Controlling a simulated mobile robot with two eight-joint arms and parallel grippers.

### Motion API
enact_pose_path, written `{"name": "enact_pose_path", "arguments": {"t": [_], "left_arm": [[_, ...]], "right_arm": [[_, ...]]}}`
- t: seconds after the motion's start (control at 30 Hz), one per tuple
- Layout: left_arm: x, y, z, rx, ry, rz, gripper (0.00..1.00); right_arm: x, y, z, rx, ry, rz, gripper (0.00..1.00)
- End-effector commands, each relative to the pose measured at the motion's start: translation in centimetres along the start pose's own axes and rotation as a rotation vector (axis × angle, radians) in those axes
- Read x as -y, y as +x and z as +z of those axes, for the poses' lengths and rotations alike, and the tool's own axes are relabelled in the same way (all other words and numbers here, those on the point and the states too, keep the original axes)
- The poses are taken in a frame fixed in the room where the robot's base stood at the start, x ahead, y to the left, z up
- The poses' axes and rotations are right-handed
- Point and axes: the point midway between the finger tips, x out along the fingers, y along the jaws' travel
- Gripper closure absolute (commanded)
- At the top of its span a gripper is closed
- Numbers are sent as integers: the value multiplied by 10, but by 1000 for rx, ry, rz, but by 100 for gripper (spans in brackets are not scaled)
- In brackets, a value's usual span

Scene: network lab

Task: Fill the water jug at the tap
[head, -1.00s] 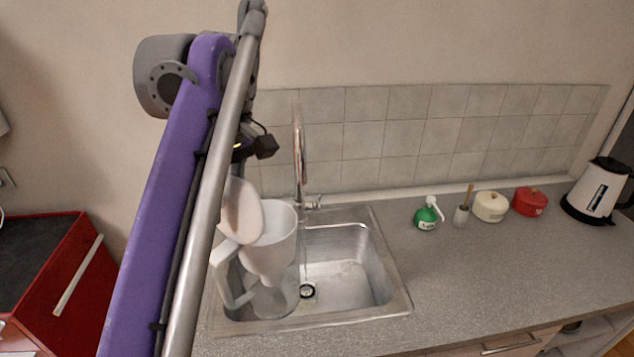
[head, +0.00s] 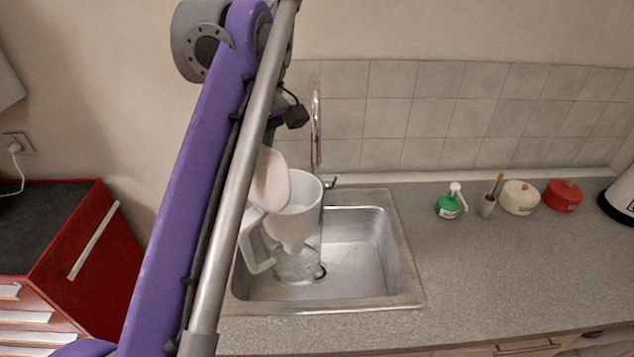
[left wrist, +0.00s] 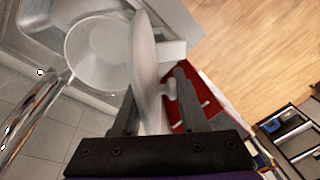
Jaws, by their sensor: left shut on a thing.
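The water jug (head: 304,262) is clear with a white funnel-like insert (head: 292,222) and a handle at its left. It is upright over or in the left part of the sink; I cannot tell if its base touches. Its white lid (head: 271,181) stands open, tilted up. The jug's round opening (left wrist: 98,52) shows in the left wrist view. My left gripper (left wrist: 157,98) is shut on the lid; in the head view my arm hides it. The tap (head: 316,130) rises behind the jug, with its lever (head: 331,183) at its base. I see no clear water stream.
The steel sink (head: 408,262) is set in a grey counter (head: 500,270). To the right stand a green soap bottle (head: 449,205), a brush holder (head: 487,206), a cream pot (head: 519,199), a red pot (head: 563,197) and a kettle (head: 622,196). A red cabinet (head: 100,250) stands left.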

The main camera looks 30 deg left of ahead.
Motion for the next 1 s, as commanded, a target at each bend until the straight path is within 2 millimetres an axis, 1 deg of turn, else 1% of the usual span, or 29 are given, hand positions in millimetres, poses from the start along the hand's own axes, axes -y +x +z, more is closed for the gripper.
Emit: {"name": "enact_pose_path", "arguments": {"t": [0.03,0.07,0.37,0.4,0.43,0.6,0.77,0.9,1.0], "left_arm": [[0,16,2,2,1,-9,100],[-1,22,3,2,1,-8,100],[-6,50,5,1,0,-3,100],[-12,43,3,1,1,0,100],[-16,42,3,1,1,1,100],[-34,37,-1,0,1,3,100],[-60,33,-5,0,1,3,100],[-86,29,-9,-1,1,4,100],[-99,28,-12,-1,0,3,100]], "right_arm": [[0,9,16,17,0,0,56],[0,12,20,22,0,0,56],[0,29,44,44,0,0,56],[0,24,37,38,0,0,56],[0,22,34,35,0,0,56],[0,15,25,27,0,0,56],[0,7,13,14,0,0,56],[0,0,0,0,0,0,56],[0,-3,-6,-7,0,0,56]]}}
